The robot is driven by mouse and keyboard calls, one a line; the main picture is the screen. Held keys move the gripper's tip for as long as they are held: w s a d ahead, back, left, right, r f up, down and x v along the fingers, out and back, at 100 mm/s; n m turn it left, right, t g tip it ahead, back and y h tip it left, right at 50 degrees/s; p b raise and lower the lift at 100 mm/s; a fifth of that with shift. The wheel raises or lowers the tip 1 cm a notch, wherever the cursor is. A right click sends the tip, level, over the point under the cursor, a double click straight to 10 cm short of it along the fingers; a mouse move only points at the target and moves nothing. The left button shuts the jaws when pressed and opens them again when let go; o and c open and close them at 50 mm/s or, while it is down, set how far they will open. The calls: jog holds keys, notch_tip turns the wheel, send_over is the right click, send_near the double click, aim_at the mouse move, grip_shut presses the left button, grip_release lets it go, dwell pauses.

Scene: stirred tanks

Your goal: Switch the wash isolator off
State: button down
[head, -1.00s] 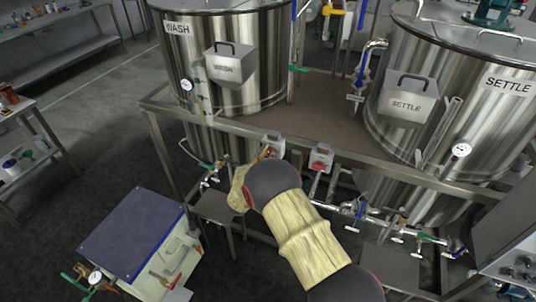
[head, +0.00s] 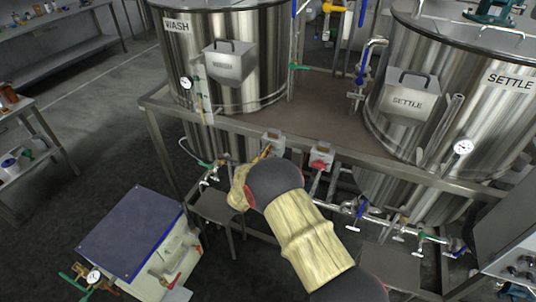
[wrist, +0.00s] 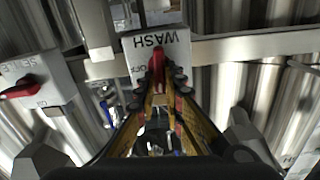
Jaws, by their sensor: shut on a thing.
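The wash isolator is a pale grey box (wrist: 136,44) lettered WASH, upside down in the wrist view. In the head view the same box (head: 273,139) sits on the frame rail below the WASH tank. Its red handle (wrist: 157,59) runs up and down in the wrist picture, with an OFF mark to its left. My gripper (wrist: 163,92) is shut on this handle, one finger on each side. The fingers hide part of the handle and the lower face of the box. In the head view my arm hides most of the gripper.
The settle isolator (head: 321,156) sits right of the wash one; its red handle (wrist: 18,91) lies crosswise in the wrist view. The rail (wrist: 250,46) runs behind the boxes. Pipes and valves (head: 360,209) lie below. A blue-lidded chest (head: 130,229) stands front left.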

jog(key=m+b, duration=0.5)
jog(key=b, duration=0.1)
jog(key=f+m+b, duration=0.1)
jog(key=m+b, duration=0.5)
jog(key=d+m+b, duration=0.1)
jog(key=m+b, duration=0.4)
jog(key=b, duration=0.1)
jog(key=shift+s+d+f+m, duration=0.1)
jog(key=shift+s+f+m, duration=0.15)
jog(key=shift+f+m, duration=0.05)
jog(key=shift+b, duration=0.35)
jog(key=c, duration=2)
grip_release()
jog(key=shift+o, duration=0.5)
jog(key=shift+r, duration=0.1)
jog(key=v, duration=1.2)
